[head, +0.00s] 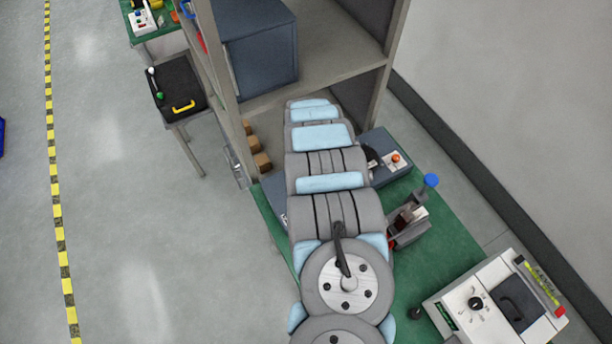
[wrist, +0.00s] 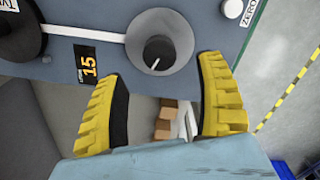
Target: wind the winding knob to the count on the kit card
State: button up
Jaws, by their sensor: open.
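In the wrist view the winding knob (wrist: 158,53) is a round grey piece with a dark centre and a short white pointer mark, on a blue-grey panel. My gripper (wrist: 164,68) has two yellow ribbed fingers with dark pads. They are open and apart, with the tips at the near side of the knob and nothing between them. A black label (wrist: 88,67) left of the knob reads 15 in orange; I cannot tell if it is the kit card. In the head view my arm hides the gripper and the knob; part of the blue-grey unit (head: 388,178) shows beside it.
In the wrist view a white button (wrist: 233,8) by a ZERO label sits right of the knob, and a black disc (wrist: 18,32) at left. In the head view a blue-topped lever device (head: 410,220) and a white box (head: 490,300) stand on the green bench at right.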

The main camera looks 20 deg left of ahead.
jog(key=shift+r, duration=2.75)
